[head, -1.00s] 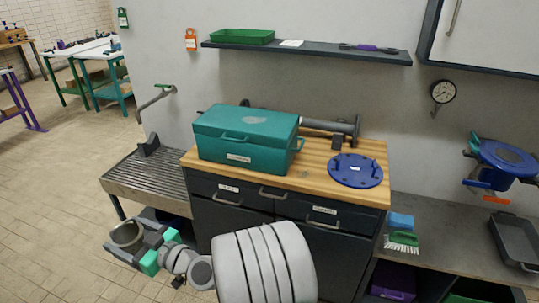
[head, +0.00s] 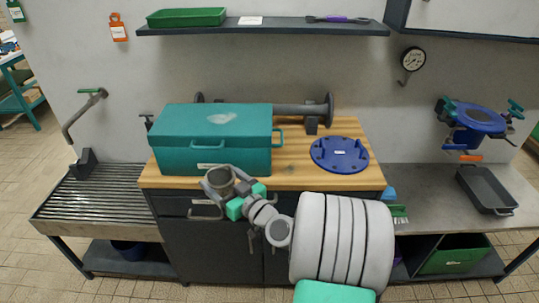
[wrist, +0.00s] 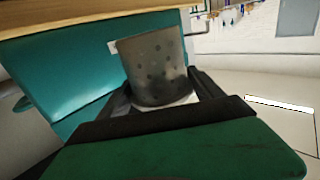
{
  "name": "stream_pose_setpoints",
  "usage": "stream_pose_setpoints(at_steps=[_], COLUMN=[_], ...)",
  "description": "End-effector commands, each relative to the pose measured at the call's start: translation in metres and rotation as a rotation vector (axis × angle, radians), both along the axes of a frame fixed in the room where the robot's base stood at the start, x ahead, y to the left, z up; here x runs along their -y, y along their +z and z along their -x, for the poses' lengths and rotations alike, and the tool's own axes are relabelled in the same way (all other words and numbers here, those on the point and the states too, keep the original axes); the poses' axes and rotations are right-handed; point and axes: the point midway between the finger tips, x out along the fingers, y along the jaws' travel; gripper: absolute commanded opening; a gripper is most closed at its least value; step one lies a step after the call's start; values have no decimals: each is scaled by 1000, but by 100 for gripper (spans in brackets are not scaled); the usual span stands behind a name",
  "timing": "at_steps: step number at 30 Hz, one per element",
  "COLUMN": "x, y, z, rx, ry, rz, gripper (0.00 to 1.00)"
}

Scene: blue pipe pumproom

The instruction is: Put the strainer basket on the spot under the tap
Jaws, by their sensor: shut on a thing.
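The strainer basket (head: 219,181) is a grey open-topped cup; in the wrist view (wrist: 155,62) its wall shows dark holes and it looks slightly tilted. My gripper (head: 229,188) is shut on it, with a dark finger on either side. It is held in front of the teal box, near the worktop's front edge. The tap (head: 83,115) is a bent grey pipe with a green handle at the far left, above a slatted metal drainboard (head: 98,208). No separate marked spot can be made out under the tap.
The teal box (head: 210,140) stands on the wooden worktop (head: 300,177), between my gripper and the wall. A blue round flange (head: 339,154) lies right of it. A dark block (head: 83,164) stands at the drainboard's back. The drainboard's slats are otherwise clear.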

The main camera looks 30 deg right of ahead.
Motion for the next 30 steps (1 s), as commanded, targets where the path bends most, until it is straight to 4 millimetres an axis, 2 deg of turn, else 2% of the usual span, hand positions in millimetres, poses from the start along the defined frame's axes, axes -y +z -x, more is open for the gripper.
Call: stream_pose_setpoints(at_steps=[1, 5, 6, 9, 12, 15, 18, 20, 30], x=[31, 104, 126, 175, 208, 227, 234, 237, 254], y=[-11, -23, -26, -33, -36, -37, -35, -34, -32], z=[8, 39, 52, 87, 119, 140, 146, 139, 74], rx=[-3, -6, -6, -2, 5, 8, 10, 9, 11], ry=[-57, -190, -233, -335, -412, -459, -476, -476, -472], rz=[-3, -4, -4, -3, 0, 3, 5, 5, 6], gripper=[23, 23, 23, 23, 23, 23, 23, 23, 23])
